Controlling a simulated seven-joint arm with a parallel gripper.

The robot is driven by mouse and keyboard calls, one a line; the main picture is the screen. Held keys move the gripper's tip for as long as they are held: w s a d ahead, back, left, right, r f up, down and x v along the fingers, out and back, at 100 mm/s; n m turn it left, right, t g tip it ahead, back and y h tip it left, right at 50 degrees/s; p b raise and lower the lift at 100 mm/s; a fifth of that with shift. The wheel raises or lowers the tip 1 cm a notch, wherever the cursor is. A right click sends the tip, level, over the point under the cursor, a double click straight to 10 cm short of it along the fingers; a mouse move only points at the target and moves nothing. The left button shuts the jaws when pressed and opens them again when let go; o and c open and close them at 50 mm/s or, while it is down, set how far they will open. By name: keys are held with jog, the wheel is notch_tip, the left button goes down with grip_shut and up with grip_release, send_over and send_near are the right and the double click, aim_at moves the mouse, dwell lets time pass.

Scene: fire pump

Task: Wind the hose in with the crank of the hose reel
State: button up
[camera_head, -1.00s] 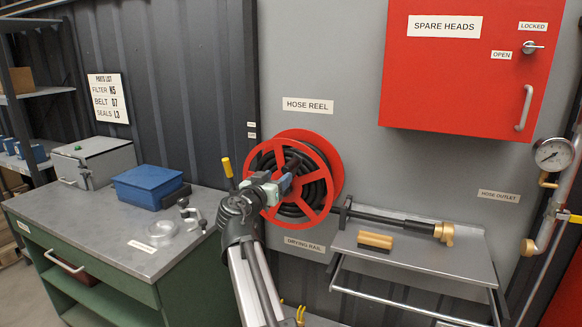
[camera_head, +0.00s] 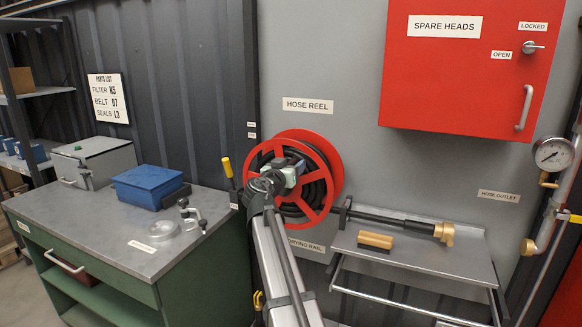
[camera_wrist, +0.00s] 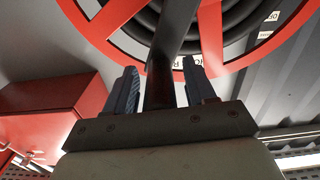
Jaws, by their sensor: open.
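The hose reel (camera_head: 331,164) is a red spoked wheel on the grey wall, with black hose (camera_head: 319,190) wound in it. My gripper (camera_head: 297,168) is in front of the reel near its hub and hides part of it. In the wrist view my gripper (camera_wrist: 160,75) is open, with a blue-grey finger on each side. A dark bar, apparently the crank (camera_wrist: 174,32), crosses the red rim and runs down between the fingers. I see a gap between the bar and each finger. In the head view my gripper hides the crank.
A drying rail shelf (camera_head: 400,265) with a black nozzle bar (camera_head: 395,221) and a yellow-brown block (camera_head: 376,240) is right of the reel. A yellow-handled lever (camera_head: 227,167) stands left of it. The red cabinet (camera_head: 455,75) hangs above right. A workbench (camera_head: 100,225) is at left.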

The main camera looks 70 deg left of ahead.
grip_shut()
dwell(0.4)
